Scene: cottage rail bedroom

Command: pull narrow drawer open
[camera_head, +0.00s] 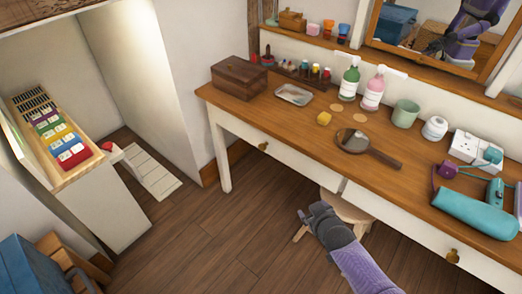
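The wooden-topped dressing table has a left drawer (290,158) with a brass knob (263,146). Its right drawer (425,235) also has a brass knob (452,256). Both fronts look flush with the table. At the left, a narrow white unit (105,205) stands out beside a recess, with coloured packets in its top; I cannot tell which is the narrow drawer. My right gripper (306,222) is low in front of the table, near the stool, apart from both knobs and holding nothing visible. Its finger opening is unclear. My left gripper is out of view.
A stool (345,207) stands partly under the table. A wooden box (239,77), bottles, a hand mirror (365,145) and a teal roll (475,212) lie on top. A blue box (28,265) is at lower left. The floor (210,235) between is clear.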

